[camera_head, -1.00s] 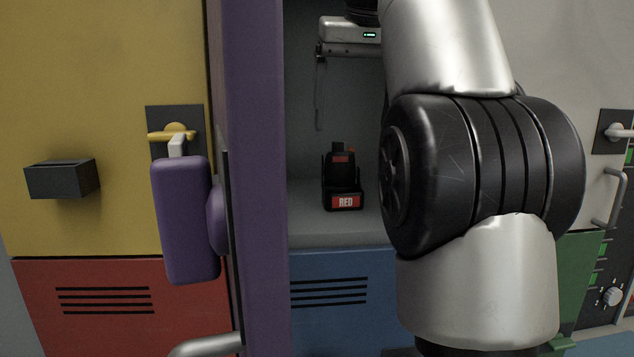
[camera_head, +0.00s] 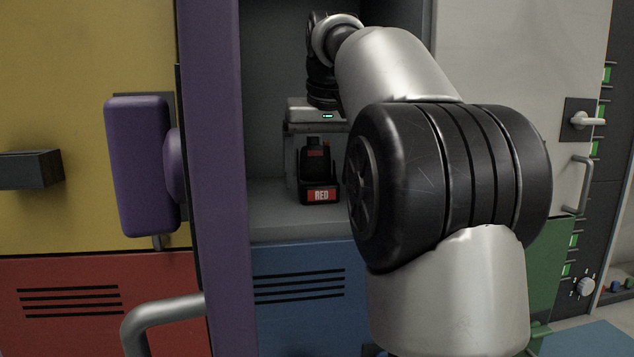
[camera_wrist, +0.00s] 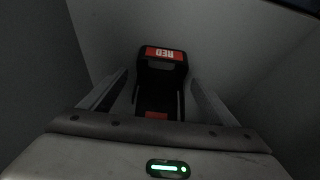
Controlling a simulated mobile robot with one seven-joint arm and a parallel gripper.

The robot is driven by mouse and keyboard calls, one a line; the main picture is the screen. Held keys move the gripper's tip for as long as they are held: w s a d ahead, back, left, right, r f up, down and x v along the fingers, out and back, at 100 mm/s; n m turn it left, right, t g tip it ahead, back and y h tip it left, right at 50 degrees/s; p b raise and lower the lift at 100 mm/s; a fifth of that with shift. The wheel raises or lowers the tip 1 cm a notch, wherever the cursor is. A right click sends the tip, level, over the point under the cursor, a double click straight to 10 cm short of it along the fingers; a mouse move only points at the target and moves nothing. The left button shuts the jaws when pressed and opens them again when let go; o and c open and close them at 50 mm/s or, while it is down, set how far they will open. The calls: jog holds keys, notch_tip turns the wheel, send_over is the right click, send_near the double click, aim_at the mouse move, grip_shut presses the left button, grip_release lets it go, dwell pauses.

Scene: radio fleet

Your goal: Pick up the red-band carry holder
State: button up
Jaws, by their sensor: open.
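The red-band carry holder (camera_head: 320,194) is a black holder with a red label reading RED. It stands upright on the grey floor of an open compartment and carries a black radio (camera_head: 317,158) with a red patch. In the wrist view, the holder (camera_wrist: 163,54) shows its label upside down, between my two fingers. My gripper (camera_head: 316,178) reaches down from above, its palm over the radio. One finger shows left of the holder in the head view; the other is mostly hidden by my arm. In the wrist view, my gripper (camera_wrist: 157,78) is open, with gaps on both sides of the holder.
A purple door edge (camera_head: 215,150) with a purple handle block (camera_head: 138,165) stands left of the compartment. The compartment walls lie close around my gripper. A yellow panel (camera_head: 60,80) is at left and a pale door (camera_head: 500,60) at right.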

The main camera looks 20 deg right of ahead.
jog(key=shift+x, duration=1.15)
